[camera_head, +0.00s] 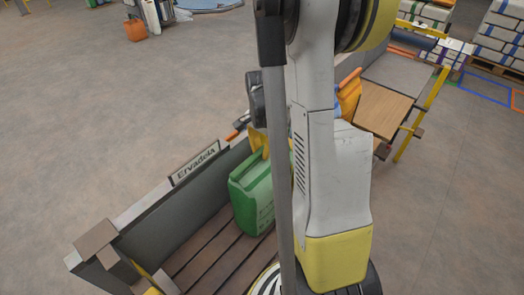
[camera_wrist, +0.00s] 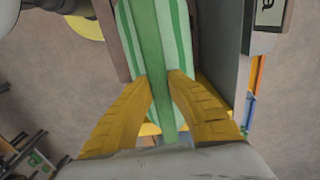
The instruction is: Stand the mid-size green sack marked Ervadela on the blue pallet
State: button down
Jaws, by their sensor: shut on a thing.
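The green sack (camera_head: 250,197) stands slightly tilted in a grey-walled bay with a slatted wooden floor (camera_head: 205,262). A plate (camera_head: 194,163) reading Ervadela sits on the bay's wall. My gripper (camera_head: 259,141) is above the sack's top, partly hidden behind my arm. In the wrist view, my gripper's yellow fingers (camera_wrist: 162,76) are shut on the edge of the green and white striped sack (camera_wrist: 150,45). I cannot tell whether the sack's base touches the slats. I cannot make out a blue pallet in either view.
A wooden board (camera_head: 380,108) and yellow rails (camera_head: 421,112) stand right of the bay. Stacked white and blue packs (camera_head: 498,40) are at the far right, near a blue floor outline (camera_head: 485,88). An orange can (camera_head: 135,30) stands at the back left. Open floor lies left.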

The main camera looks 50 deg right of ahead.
jog(key=c, duration=1.4)
grip_release()
notch_tip(320, 180, up, 12)
jog(key=shift+w, duration=0.1)
